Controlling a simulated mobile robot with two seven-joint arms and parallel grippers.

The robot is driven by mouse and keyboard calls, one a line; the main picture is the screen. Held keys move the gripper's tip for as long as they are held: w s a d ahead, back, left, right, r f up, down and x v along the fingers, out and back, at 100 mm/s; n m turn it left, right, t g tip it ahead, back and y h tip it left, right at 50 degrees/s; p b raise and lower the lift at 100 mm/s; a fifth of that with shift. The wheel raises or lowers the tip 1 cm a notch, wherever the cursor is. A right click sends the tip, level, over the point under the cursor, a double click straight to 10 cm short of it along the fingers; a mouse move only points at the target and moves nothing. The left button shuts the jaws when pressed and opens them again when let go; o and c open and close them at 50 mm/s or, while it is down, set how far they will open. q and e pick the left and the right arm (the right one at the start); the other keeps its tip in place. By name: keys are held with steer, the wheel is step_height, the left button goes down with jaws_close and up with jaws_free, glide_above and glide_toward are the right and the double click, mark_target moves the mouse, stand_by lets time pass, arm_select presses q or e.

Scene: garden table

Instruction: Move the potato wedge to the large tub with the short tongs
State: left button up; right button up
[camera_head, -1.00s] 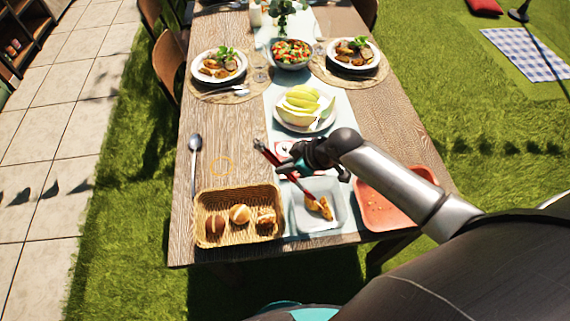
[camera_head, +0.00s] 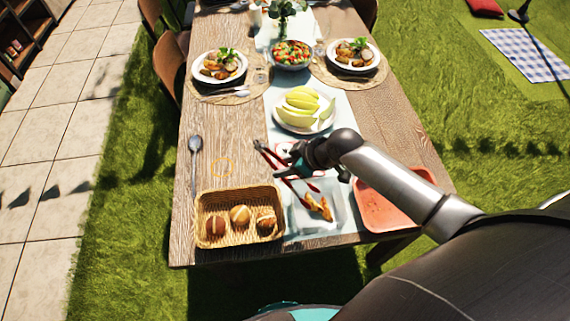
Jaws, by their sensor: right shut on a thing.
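My right gripper (camera_head: 294,163) is shut on the red short tongs (camera_head: 268,155), above the table. The tongs' two arms show apart, slanting down toward a clear tub (camera_head: 335,222). Orange-brown pieces, seemingly potato wedge (camera_head: 319,207), lie in this tub near the tongs' tips. I cannot tell whether the tips touch them, or how many pieces there are. A red-orange tub (camera_head: 385,211) stands to the right, partly hidden by my right arm. Which of the two is the large tub is not clear. My left gripper is not in view.
A wicker basket (camera_head: 200,205) of rolls stands left of the clear tub. A spoon (camera_head: 195,145) and a thin orange ring (camera_head: 223,158) lie on the wooden table. A plate of melon (camera_head: 302,110), a salad bowl (camera_head: 291,55) and two set plates are farther back.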

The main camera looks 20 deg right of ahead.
step_height(320, 180, up, 10)
steer(key=p, duration=0.8)
steer(key=shift+f+p, duration=0.15)
steer(key=shift+p, duration=0.15)
